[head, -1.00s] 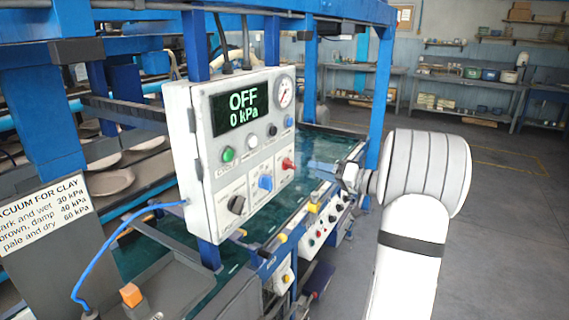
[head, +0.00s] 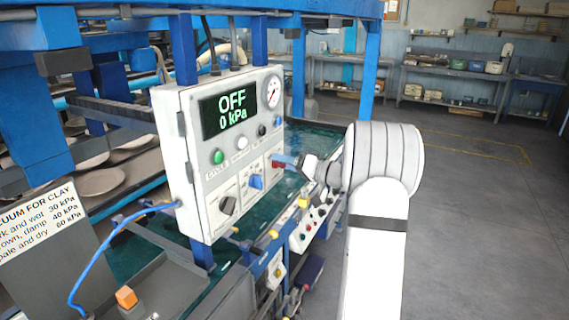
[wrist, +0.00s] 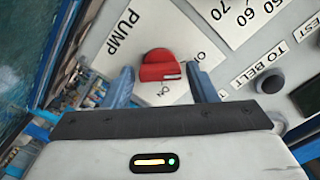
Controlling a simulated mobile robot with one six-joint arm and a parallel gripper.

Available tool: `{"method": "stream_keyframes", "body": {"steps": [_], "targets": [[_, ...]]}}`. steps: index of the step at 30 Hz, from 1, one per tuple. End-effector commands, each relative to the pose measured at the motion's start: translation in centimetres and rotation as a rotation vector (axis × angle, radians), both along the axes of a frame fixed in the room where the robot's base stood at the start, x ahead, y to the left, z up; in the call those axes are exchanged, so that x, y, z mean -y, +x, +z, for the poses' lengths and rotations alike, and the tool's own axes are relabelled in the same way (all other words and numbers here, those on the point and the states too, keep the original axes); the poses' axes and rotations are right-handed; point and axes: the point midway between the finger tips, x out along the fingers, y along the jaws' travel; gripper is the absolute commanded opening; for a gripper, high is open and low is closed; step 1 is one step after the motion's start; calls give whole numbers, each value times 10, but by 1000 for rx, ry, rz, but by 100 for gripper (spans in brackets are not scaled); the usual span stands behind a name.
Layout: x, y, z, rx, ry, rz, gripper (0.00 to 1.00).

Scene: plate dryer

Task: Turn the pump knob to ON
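The red pump knob (wrist: 160,64) sits on a white plate marked PUMP in the wrist view. A white mark shows on its lower right edge, and small position labels are beside it, partly too small to read. In the head view the gripper (head: 287,160) is at the right edge of the control box (head: 180,150), close to the red knob (head: 276,165); contact cannot be told. The display (head: 229,110) reads OFF and 0 kPa.
The box also carries a blue knob (head: 256,181), a black knob (head: 228,204), a green button (head: 218,157) and a gauge (head: 271,92). A dark round knob (wrist: 271,82) is right of the gripper. A blue hose (head: 110,240) hangs at left. Open floor lies right.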

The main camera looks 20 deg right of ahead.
Motion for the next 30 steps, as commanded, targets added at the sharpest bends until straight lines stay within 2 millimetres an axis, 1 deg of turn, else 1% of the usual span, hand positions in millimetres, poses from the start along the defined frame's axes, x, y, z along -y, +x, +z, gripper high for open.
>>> {"method": "stream_keyframes", "body": {"steps": [1, 13, 23, 30], "targets": [[0, 0, 0, 0, 0, 0, 48], [-1, 0, 0, 0, 0, 1, 15], [-1, 0, -3, -30, 39, 1, 15], [-1, 0, -5, -120, 157, 1, 15]]}}
